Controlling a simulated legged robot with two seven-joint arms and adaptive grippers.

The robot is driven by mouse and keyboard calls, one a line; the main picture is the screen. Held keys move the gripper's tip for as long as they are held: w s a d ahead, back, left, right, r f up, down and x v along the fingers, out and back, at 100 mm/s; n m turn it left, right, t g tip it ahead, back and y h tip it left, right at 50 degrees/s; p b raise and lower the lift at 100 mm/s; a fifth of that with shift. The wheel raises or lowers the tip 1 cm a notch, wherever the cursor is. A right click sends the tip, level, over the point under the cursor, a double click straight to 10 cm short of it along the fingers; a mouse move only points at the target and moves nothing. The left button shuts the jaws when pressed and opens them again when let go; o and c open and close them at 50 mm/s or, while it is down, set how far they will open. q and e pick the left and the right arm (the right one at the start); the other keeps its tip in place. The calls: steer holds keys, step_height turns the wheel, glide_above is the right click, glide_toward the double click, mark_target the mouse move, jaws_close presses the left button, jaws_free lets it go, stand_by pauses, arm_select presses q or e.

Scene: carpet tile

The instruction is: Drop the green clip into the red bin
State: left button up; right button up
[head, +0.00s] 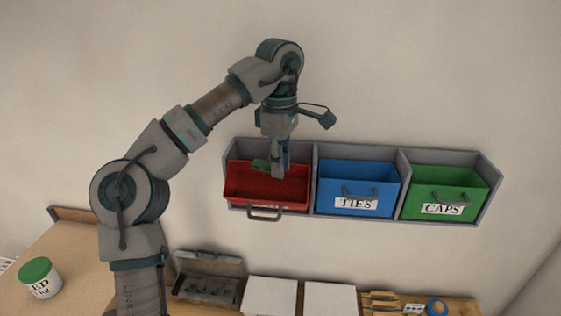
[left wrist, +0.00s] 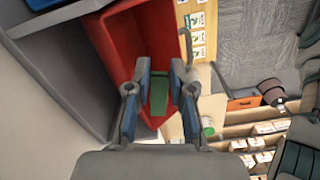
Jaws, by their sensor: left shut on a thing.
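The red bin (head: 266,190) sits in the left bay of the grey wall rack, tilted forward with its top open and a handle at its front. Whether the clip touches the bin is unclear. My right gripper is not in view.
A blue bin (head: 357,180) labelled TIES and a green bin (head: 444,192) labelled CAPS fill the rack's other bays. Below are an open grey box (head: 207,279), white panels (head: 270,296) and a green-lidded tub (head: 39,277). The wall above the rack is clear.

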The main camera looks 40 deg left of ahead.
arm_select(q)
steer(key=o, duration=0.9)
steer(key=shift+c, duration=0.2)
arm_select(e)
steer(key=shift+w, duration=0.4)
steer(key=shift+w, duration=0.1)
